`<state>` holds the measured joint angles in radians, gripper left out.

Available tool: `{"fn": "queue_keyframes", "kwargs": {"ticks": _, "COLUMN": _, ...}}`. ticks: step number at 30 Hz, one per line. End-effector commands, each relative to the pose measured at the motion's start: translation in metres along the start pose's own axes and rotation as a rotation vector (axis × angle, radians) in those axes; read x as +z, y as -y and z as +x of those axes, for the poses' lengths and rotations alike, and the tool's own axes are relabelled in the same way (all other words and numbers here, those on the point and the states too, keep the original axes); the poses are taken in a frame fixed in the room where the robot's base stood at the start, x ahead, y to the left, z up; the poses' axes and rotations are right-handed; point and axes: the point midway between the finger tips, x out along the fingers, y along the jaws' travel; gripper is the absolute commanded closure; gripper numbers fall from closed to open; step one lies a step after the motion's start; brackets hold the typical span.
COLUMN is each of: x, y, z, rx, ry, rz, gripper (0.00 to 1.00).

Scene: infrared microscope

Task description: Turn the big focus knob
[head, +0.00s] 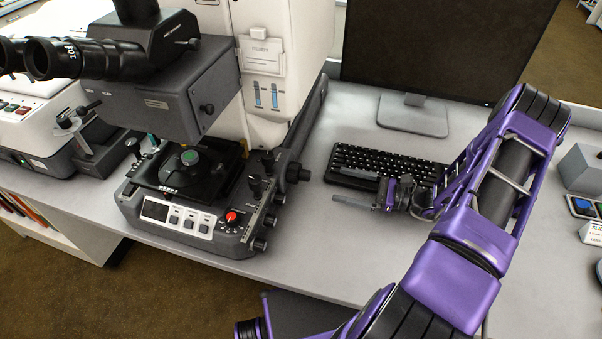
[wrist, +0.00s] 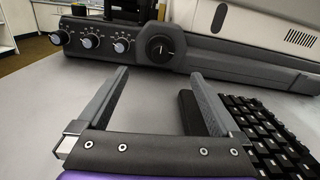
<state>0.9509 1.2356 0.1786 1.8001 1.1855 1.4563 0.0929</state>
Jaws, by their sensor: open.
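The big focus knob is a round black dial with a white mark on the side of the microscope base. It shows in the wrist view (wrist: 160,48), ahead of my gripper and roughly centred between the fingertips. In the head view the knob (head: 298,172) sticks out from the right side of the microscope (head: 245,225). My gripper (head: 338,184) is to the right of it, low above the desk, with its fingers pointing left toward the microscope. In the wrist view my gripper (wrist: 159,73) is open and empty. A gap separates the fingertips from the knob.
Three smaller knobs (wrist: 90,41) sit in a row left of the big one in the wrist view. A black keyboard (head: 385,164) lies close by my gripper, beside the right finger in the wrist view. A monitor (head: 440,50) stands behind. Bare desk separates gripper and microscope.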

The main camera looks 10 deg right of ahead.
Motion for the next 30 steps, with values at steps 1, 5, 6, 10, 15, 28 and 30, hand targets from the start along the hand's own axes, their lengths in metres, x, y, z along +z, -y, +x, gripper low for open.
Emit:
{"fn": "queue_keyframes", "kwargs": {"ticks": 1, "x": 0.001, "y": -0.002, "z": 0.013, "rx": 0.005, "ry": 0.002, "rz": 0.001, "gripper": 0.00}}
{"fn": "queue_keyframes", "kwargs": {"ticks": 5, "x": 0.001, "y": -0.001, "z": 0.042, "rx": 0.005, "ry": 0.000, "rz": 0.001, "gripper": 0.00}}
{"fn": "queue_keyframes", "kwargs": {"ticks": 6, "x": 0.001, "y": -0.001, "z": 0.050, "rx": 0.005, "ry": 0.001, "rz": 0.000, "gripper": 0.00}}
{"fn": "queue_keyframes", "kwargs": {"ticks": 10, "x": 0.001, "y": -0.002, "z": 0.078, "rx": 0.004, "ry": 0.001, "rz": 0.000, "gripper": 0.00}}
{"fn": "queue_keyframes", "kwargs": {"ticks": 15, "x": 0.000, "y": -0.001, "z": 0.106, "rx": 0.004, "ry": 0.000, "rz": -0.001, "gripper": 0.00}}
{"fn": "queue_keyframes", "kwargs": {"ticks": 28, "x": 0.000, "y": 0.000, "z": 0.126, "rx": 0.001, "ry": -0.002, "rz": -0.002, "gripper": 0.00}}
{"fn": "queue_keyframes", "kwargs": {"ticks": 30, "x": 0.000, "y": 0.000, "z": 0.126, "rx": 0.001, "ry": -0.002, "rz": -0.002, "gripper": 0.00}}
